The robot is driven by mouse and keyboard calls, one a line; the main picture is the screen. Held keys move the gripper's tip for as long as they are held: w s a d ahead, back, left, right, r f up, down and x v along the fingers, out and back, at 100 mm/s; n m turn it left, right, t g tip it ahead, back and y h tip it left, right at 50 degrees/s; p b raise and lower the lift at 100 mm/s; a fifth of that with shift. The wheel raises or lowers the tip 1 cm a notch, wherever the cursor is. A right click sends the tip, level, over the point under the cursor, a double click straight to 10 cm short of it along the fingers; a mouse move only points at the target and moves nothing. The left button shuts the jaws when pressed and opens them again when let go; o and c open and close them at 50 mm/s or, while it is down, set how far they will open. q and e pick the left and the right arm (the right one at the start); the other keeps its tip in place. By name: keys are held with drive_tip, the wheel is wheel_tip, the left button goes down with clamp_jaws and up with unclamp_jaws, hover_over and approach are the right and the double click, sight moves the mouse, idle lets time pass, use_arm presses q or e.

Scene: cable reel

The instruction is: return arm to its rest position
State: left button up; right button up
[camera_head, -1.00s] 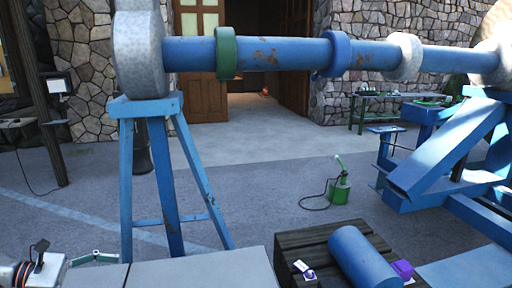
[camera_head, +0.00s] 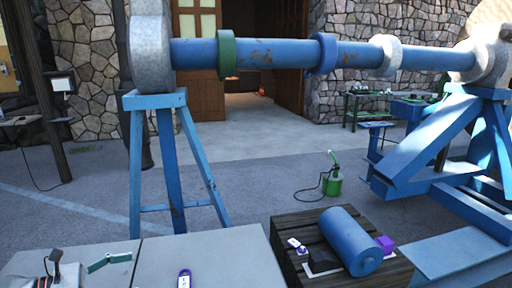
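Neither of my grippers nor either arm shows in the head view, so I cannot see their pose. The cable reel's long blue shaft (camera_head: 285,54) runs level across the top of the view. It carries a green collar (camera_head: 227,54) and a blue collar (camera_head: 323,54). A blue trestle stand (camera_head: 170,160) stands under its left end, below a large grey hub (camera_head: 151,45). A blue frame (camera_head: 440,150) stands under the right end.
A grey worktop (camera_head: 215,255) fills the lower left, with a green bracket (camera_head: 110,261) and a white-purple tool (camera_head: 184,280). A wooden crate (camera_head: 290,262) holds a blue cylinder (camera_head: 350,240) and a purple block (camera_head: 386,244). Open floor lies behind, with a green can (camera_head: 333,184).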

use_arm(q)
drive_tip(key=w+d+r+n+t+y, duration=0.2)
drive_tip(key=d+r+n+t+y, duration=0.15)
drive_tip(key=n+t, duration=0.7)
drive_tip(key=s+a+f+n+g+y, duration=0.2)
drive_tip(key=s+f+n+g+y, duration=0.5)
drive_tip(key=s+n, duration=0.65)
drive_tip(key=s+a+f+n+g+y, duration=0.4)
drive_tip(key=s+f+n+y, duration=0.55)
drive_tip(key=n, duration=0.75)
drive_tip(key=s+d+f+n+t+h+b, duration=0.1)
drive_tip(key=d+f+h+b, duration=0.5)
drive_tip(key=d+f, duration=1.1)
wheel_tip(320, 180, down, 2)
drive_tip(key=n+t+h, duration=0.1)
drive_tip(key=h, duration=0.2)
drive_tip(key=shift+f, duration=0.2)
drive_tip(key=shift+s+d, duration=0.1)
